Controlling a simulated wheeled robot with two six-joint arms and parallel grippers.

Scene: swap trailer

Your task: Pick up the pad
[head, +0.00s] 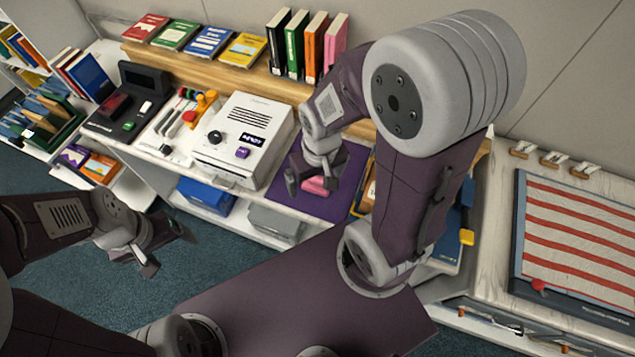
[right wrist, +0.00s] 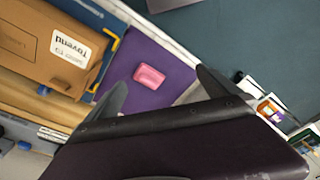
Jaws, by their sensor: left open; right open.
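A small pink pad (head: 318,186) lies on a purple mat (head: 300,206) on the white counter. In the right wrist view the pad (right wrist: 149,76) lies on the purple mat (right wrist: 165,52), in the space between my right fingers. My right gripper (head: 312,181) is open and empty above the pad and hides part of it in the head view. Its fingers also show in the right wrist view (right wrist: 160,85). The height gap to the pad is hard to tell. My left gripper (head: 171,252) is open and empty over the floor at the left.
A white box with a black dial (head: 240,140) stands left of the mat. A brown box (right wrist: 50,42) lies beside the mat in the right wrist view. Standing books (head: 308,45) are on the wooden shelf behind. A red-striped panel (head: 580,235) lies on the right counter.

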